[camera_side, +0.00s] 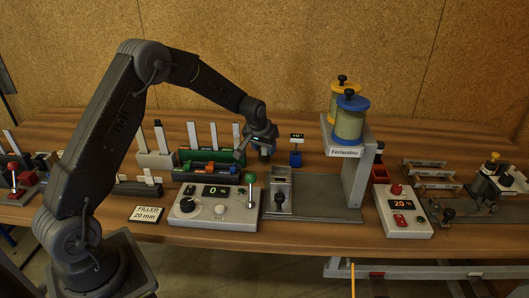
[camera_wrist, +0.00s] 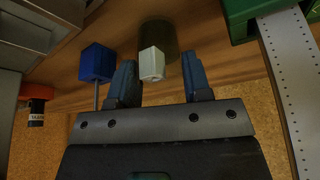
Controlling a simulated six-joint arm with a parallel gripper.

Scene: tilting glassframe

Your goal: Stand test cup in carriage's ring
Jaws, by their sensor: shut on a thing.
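My gripper (camera_side: 262,144) is above the bench, just right of the green rack. In the wrist view its two dark blue fingers (camera_wrist: 157,66) stand apart, with a pale blocky piece (camera_wrist: 151,64) between them. A dark olive, see-through cylinder, seemingly the test cup (camera_wrist: 159,36), shows just beyond this piece. The two look joined, but I cannot tell for sure. In the side view the held thing is small and mostly hidden by the gripper. A metal slide with a black knob, possibly the carriage (camera_side: 278,183), sits on the grey base plate (camera_side: 325,207). I cannot make out its ring.
The green rack (camera_side: 212,159) is to the left. A grey tower (camera_side: 366,165) carries yellow and blue canisters. Control boxes (camera_side: 213,205) line the front.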

